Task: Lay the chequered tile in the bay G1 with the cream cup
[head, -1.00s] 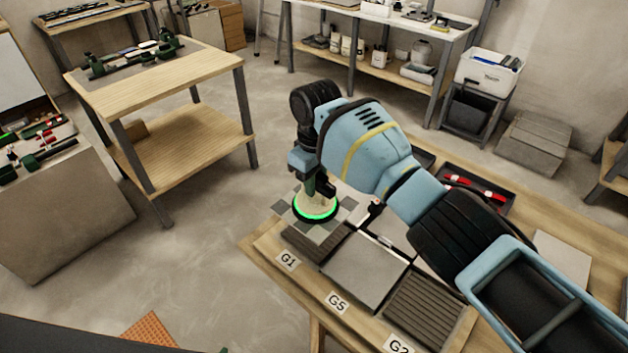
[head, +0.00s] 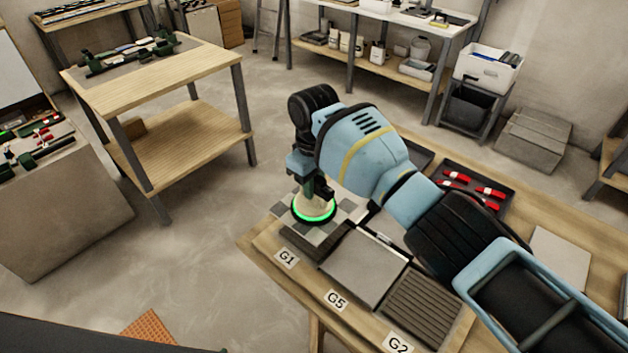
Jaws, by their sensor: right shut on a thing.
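My right gripper (head: 320,190) is shut on the cream cup (head: 316,208), which has a glowing green ring at its base. The cup stands on the grey and white chequered tile (head: 341,222). The tile is over the back part of bay G1 (head: 300,246); a dark strip of the bay shows at its front left edge. I cannot tell whether the tile hangs just above the bay or touches it. My arm hides part of the tile's far side. My left gripper is not in view.
Bay G5 beside G1 holds a plain grey tile (head: 362,264). Bay G2 holds a ribbed tile (head: 422,303). A dark tray with red-handled things (head: 475,186) lies behind my right arm. A pale tile (head: 560,257) lies at the right.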

